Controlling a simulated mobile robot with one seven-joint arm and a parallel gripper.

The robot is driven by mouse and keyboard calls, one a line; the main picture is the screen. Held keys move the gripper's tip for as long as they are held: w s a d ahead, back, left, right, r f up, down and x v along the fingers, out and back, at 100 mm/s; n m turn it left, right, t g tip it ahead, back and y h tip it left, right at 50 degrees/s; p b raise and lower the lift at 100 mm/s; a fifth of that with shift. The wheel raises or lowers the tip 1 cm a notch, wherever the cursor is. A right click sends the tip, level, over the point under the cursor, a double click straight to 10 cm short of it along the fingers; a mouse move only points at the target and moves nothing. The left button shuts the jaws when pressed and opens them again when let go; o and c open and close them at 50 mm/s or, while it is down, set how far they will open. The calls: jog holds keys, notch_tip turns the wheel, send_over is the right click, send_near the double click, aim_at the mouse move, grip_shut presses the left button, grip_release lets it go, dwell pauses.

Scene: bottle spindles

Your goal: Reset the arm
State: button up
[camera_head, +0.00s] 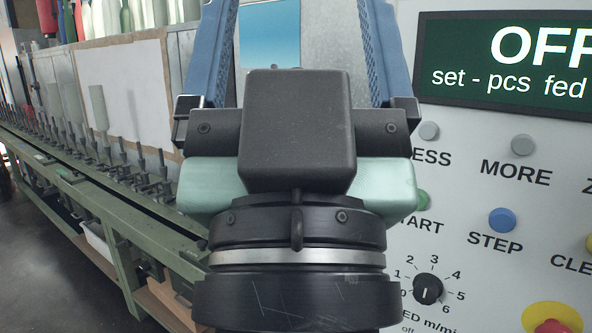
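My gripper (292,30) fills the middle of the camera_head view, close to the camera and pointing upward. Its two blue fingers stand wide apart, with nothing seen between them in the part that shows. The fingertips are cut off by the top edge of the picture. The dark body and the black and silver wrist below hide what lies behind them.
A control panel (470,210) with buttons and a dial stands close on the right, under a green display (510,65) reading "OFF". On the left, a green conveyor (115,225) carries a row of upright spindles. Bottles (110,18) stand behind it. Dark floor shows lower left.

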notch_tip(320, 180, up, 24)
jog(key=p, duration=2.4)
jog(key=shift+a+r, duration=0.1)
